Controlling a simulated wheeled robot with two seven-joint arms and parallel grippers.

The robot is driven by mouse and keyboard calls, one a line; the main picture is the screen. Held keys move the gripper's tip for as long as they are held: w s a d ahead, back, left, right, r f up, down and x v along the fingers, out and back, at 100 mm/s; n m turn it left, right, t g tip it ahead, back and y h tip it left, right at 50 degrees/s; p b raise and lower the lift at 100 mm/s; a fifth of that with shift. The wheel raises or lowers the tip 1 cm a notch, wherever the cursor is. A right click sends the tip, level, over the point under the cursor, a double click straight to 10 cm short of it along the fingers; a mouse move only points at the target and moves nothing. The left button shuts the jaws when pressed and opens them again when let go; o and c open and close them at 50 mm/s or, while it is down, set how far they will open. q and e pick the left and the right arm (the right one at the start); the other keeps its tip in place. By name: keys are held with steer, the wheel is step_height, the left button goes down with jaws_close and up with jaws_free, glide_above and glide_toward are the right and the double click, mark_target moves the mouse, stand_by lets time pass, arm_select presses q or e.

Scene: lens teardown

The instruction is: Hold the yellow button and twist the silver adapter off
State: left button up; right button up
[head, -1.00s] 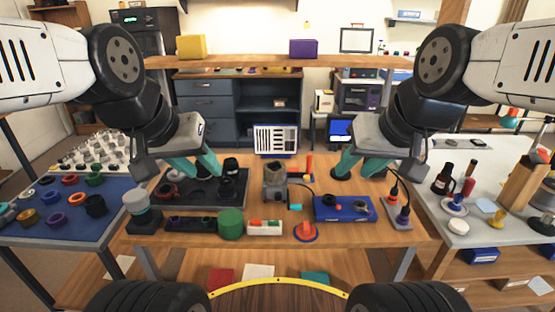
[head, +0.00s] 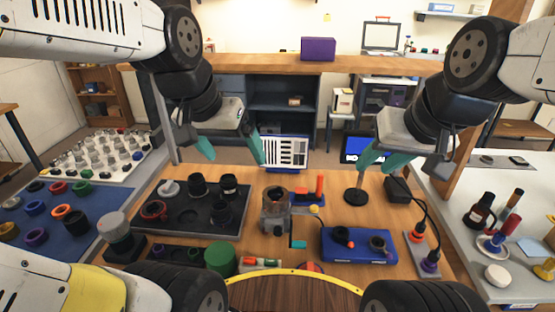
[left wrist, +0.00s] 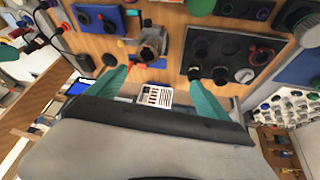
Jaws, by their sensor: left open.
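A small yellow button (head: 314,210) shows beside the upper right of a grey fixture (head: 276,214) in the middle of the bench. It also shows in the left wrist view (left wrist: 121,43). A dark ring-shaped part sits on the fixture. I cannot tell for sure which part is the silver adapter; a small silvery piece (head: 168,187) lies on the dark tray. My left gripper (head: 232,155) is open and empty, above and behind the tray and fixture. My right gripper (head: 374,168) has its fingers apart, empty, above a black round stand.
The dark tray (head: 175,222) with several lens parts lies left of the fixture. A blue box (head: 357,247) and a plug strip (head: 421,252) lie to the right. A striped chart (head: 286,152) stands behind. A green cylinder (head: 220,260) stands in front.

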mark_target(276, 197)
arm_select(q)
steer(key=w+d+f+m+g+y, duration=0.1)
steer(key=w+d+f+m+g, duration=0.3)
steer(key=w+d+f, duration=0.4)
steer(key=shift+m, duration=0.3)
steer(key=f, duration=0.4)
steer(key=w+f, duration=0.1)
steer(key=f, duration=0.3)
steer(key=w+f, duration=0.1)
steer(key=f, duration=0.3)
steer(key=shift+a+f, duration=0.2)
steer(key=shift+c, duration=0.4)
steer(key=c, duration=1.4)
steer(key=shift+c, duration=0.2)
arm_select(e)
jaws_close()
arm_select(q)
steer(key=o, duration=1.5)
